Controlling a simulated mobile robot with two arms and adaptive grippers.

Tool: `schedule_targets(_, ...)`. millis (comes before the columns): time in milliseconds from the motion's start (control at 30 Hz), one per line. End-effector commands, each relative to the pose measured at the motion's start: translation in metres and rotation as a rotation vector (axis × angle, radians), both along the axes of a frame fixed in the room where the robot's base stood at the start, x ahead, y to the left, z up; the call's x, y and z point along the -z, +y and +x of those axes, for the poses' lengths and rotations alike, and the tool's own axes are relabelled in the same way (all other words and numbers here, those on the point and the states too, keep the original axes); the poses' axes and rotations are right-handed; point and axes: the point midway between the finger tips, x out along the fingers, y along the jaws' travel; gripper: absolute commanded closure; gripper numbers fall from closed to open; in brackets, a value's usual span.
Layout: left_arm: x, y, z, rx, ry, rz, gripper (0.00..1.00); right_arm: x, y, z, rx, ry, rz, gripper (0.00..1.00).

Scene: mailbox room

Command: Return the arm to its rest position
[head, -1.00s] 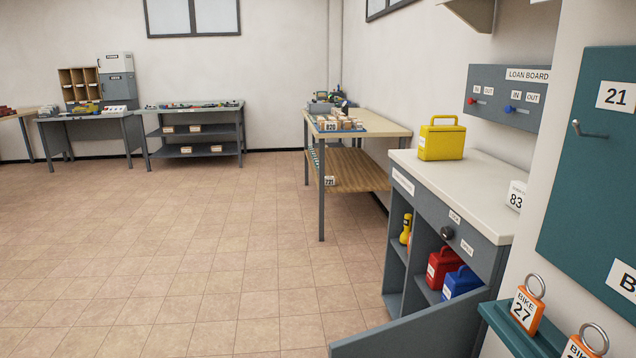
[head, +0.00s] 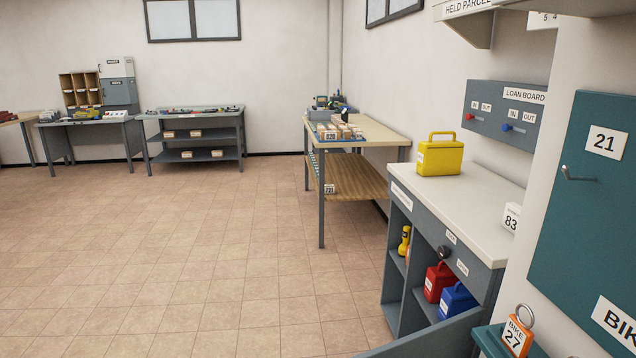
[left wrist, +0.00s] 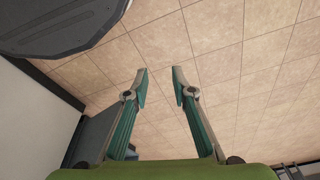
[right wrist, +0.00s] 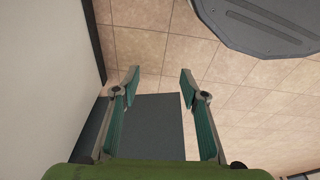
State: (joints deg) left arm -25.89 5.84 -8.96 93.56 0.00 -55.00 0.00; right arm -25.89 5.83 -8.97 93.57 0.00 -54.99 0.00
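My left gripper (left wrist: 161,85) shows in the left wrist view with its two fingers apart. Nothing is between them but tiled floor beyond. My right gripper (right wrist: 158,82) shows in the right wrist view, also with its fingers apart and empty. Behind it are the floor and a dark grey panel (right wrist: 148,125). Neither gripper nor arm shows in the head view.
A grey cabinet (head: 470,205) on the right carries a yellow box (head: 440,158), with red (head: 438,281) and blue (head: 457,300) boxes below. A teal board (head: 590,230) hangs nearer. A wooden-topped table (head: 375,134) stands beyond. Open floor (head: 200,240) lies left.

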Motion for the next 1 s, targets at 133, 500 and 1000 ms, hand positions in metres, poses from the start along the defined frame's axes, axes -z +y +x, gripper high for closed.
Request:
schedule_targets(133,0.039,0.005,-0.039,0.007,0.043,0.006,0.76,0.039,-0.005,-0.038,-0.007,0.043,-0.006,0.6)
schedule_targets(500,0.096,0.025,-0.152,0.023,0.108,0.014,0.76,0.096,-0.026,-0.152,-0.023,0.108,-0.015,0.6)
schedule_targets(1000,0.103,0.032,-0.181,0.027,0.119,0.017,0.76,0.103,-0.032,-0.181,-0.027,0.119,-0.017,0.6)
